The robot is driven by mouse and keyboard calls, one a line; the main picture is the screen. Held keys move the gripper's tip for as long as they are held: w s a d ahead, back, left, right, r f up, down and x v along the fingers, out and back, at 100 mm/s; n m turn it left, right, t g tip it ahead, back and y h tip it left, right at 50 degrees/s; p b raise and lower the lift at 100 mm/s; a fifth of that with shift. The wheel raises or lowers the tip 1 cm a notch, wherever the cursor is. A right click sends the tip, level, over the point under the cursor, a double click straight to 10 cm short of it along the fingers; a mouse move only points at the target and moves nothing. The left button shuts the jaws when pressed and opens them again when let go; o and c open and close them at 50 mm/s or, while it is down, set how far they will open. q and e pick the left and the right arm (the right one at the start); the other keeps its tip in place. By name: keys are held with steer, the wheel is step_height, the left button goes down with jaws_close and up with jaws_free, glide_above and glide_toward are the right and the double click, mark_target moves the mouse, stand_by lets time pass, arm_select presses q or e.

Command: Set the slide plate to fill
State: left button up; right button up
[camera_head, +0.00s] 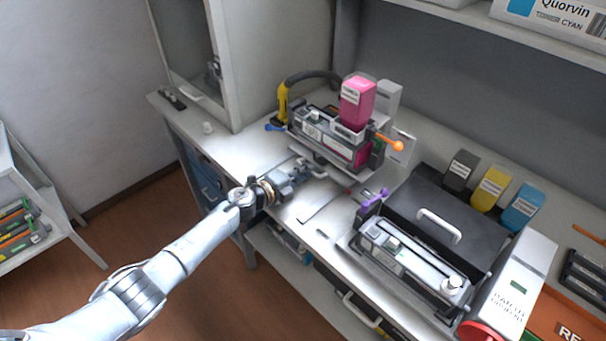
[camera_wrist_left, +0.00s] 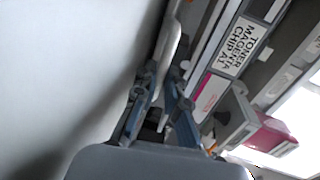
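The filling station (camera_head: 325,138) stands on the bench with a black-and-grey cartridge in it and a magenta toner bottle (camera_head: 357,102) upright on top. A pale handle (camera_head: 318,170) sticks out low at its front; I take it to belong to the slide plate, whose position marks I cannot read. My left gripper (camera_head: 306,172) is at this handle. In the left wrist view, its two fingers (camera_wrist_left: 163,72) close on both sides of a pale bar (camera_wrist_left: 170,38), apparently the handle. The magenta cartridge label (camera_wrist_left: 238,45) and the bottle (camera_wrist_left: 272,135) show to the right. My right gripper is out of view.
An orange-knobbed lever (camera_head: 397,146) and a blue knob (camera_head: 273,127) flank the station. A black box (camera_head: 435,215) with a second cartridge (camera_head: 405,255) stands to the right, with grey, yellow and cyan bottles (camera_head: 490,190) behind. A cabinet (camera_head: 275,60) bounds the left.

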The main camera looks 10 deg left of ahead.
arm_select(q)
steer(key=shift+o, duration=0.3)
steer(key=shift+w+d, duration=0.15)
steer(key=shift+w, duration=0.1)
steer(key=v, duration=1.1)
steer(key=shift+s+a, duration=0.25)
steer(key=shift+s, duration=0.2)
